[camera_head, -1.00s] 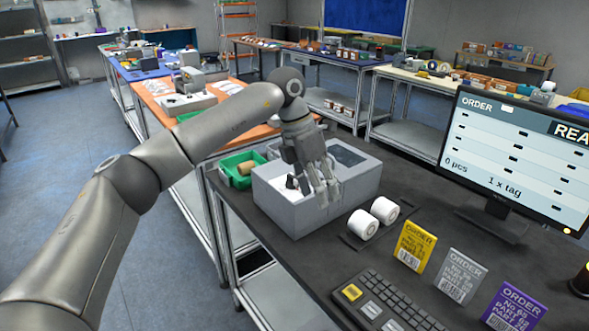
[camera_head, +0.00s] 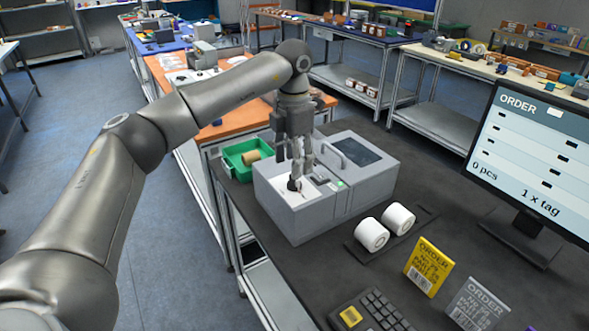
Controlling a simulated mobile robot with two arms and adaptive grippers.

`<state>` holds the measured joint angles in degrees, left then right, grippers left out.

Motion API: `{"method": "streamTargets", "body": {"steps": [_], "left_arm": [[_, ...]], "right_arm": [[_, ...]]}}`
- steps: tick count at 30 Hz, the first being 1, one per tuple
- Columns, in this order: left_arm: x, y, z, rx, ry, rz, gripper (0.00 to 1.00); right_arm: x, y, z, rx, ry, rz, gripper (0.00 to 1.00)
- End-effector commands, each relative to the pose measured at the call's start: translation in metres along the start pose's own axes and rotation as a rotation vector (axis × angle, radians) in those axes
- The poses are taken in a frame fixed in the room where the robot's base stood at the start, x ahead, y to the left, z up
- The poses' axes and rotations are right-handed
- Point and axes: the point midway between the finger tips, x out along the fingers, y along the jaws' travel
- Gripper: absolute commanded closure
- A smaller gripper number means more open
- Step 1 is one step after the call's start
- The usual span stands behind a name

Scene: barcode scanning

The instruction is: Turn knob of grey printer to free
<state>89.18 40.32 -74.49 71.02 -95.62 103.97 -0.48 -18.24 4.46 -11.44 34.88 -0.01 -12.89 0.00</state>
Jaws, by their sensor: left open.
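The grey printer (camera_head: 345,199) stands on the dark table in the middle of the head view. Its left part shows a white recessed top with a small black knob (camera_head: 295,184). A panel with a small green light lies to the right of the knob. My left gripper (camera_head: 295,172) points down over the knob, with its fingers apart on either side of it or just above it. I cannot tell whether the fingers touch the knob. The fingers hide part of the recess. My right gripper is not in view.
A green bin (camera_head: 240,165) with a brown roll stands left of the printer. Two white rolls (camera_head: 372,234) lie in front of it. A yellow order card (camera_head: 427,266), a grey card (camera_head: 468,303), a keyboard (camera_head: 372,312) and a monitor (camera_head: 530,150) stand to the right.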

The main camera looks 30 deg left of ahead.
Motion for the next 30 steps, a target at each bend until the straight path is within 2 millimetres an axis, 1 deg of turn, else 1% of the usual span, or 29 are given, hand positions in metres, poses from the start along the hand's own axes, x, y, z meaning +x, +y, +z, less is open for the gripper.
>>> {"method": "streamTargets", "body": {"steps": [1,4,7,9,12,18,19,27,29,30], "left_arm": [[0.009,-0.001,-0.001,0.001,0.004,-0.001,0.46],[0.023,-0.001,-0.001,0.001,0.002,-0.001,0.46],[0.033,0.000,-0.001,0.000,0.001,-0.001,0.46],[0.037,0.000,0.000,0.000,0.000,0.000,0.46],[0.040,0.000,0.000,0.000,-0.001,0.000,0.46],[0.041,-0.001,0.000,0.000,-0.001,0.000,0.46],[0.041,-0.001,0.000,0.000,-0.001,0.000,0.47],[0.041,-0.001,0.000,0.001,-0.001,0.000,0.82],[0.041,-0.001,0.000,0.001,-0.001,0.000,0.90],[0.040,-0.001,0.000,0.001,-0.001,0.000,0.91]], "right_arm": [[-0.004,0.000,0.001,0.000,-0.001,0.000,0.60],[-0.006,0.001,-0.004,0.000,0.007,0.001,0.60],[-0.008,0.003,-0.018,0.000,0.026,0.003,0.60],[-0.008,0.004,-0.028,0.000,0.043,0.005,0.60],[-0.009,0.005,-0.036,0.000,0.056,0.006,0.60],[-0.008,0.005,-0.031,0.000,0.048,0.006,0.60],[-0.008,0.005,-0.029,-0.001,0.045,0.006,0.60],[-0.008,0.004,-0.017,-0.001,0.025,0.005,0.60],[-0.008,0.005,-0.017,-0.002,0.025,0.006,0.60],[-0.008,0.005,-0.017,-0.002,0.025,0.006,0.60]]}}
